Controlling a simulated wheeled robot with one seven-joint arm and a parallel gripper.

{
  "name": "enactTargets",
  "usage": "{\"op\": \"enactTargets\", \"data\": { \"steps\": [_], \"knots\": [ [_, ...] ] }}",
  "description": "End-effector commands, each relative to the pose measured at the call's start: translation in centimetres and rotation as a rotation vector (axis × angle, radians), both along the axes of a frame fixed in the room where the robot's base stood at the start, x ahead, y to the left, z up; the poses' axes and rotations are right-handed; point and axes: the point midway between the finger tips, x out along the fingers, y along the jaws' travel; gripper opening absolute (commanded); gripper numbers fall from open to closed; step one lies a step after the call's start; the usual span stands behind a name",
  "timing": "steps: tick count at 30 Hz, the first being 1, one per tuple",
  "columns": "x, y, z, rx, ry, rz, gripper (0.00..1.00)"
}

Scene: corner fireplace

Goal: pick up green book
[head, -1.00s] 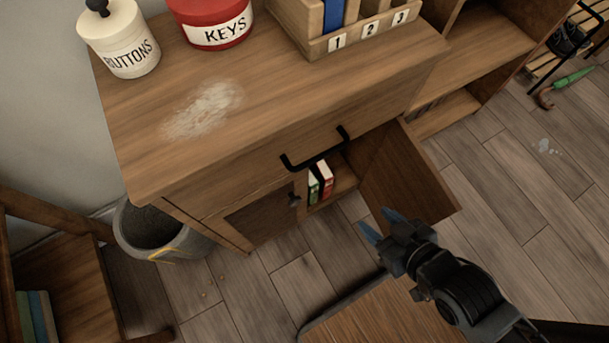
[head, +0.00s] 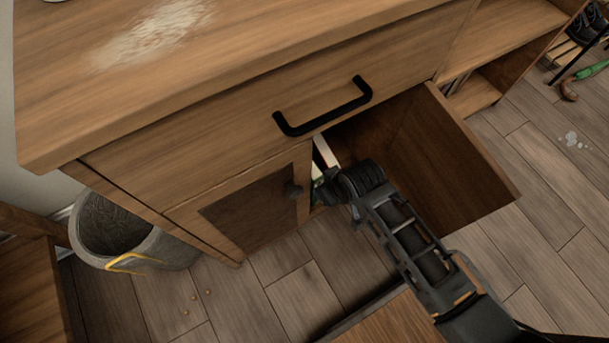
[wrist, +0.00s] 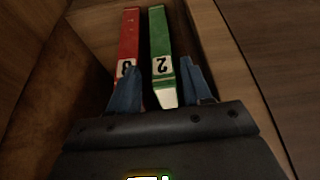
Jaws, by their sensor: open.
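The green book (wrist: 159,36) stands in the cabinet with a white label marked 2 on its spine. In the wrist view, the red book (wrist: 129,35) stands just left of it, with a narrow gap between. My gripper (wrist: 163,72) is open, with one blue finger on each side of the green book's near end. The left finger overlaps the red book's lower part. I cannot tell whether either finger touches a book. In the head view, my arm reaches into the cabinet opening and hides most of the books.
The open cabinet door (head: 455,165) stands right of my arm. The closed door (head: 255,205) is on the left, and a drawer with a black handle (head: 322,108) is above. A grey bin (head: 125,240) stands on the floor at the left.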

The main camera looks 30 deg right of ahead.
Motion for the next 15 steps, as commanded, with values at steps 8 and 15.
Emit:
{"op": "enactTargets", "data": {
  "steps": [8,15],
  "knots": [
    [5.1,0.2,-0.2,0.000,-0.002,-0.001,0.49],
    [6.6,0.3,-0.1,0.000,-0.001,0.000,0.49]
  ]
}}
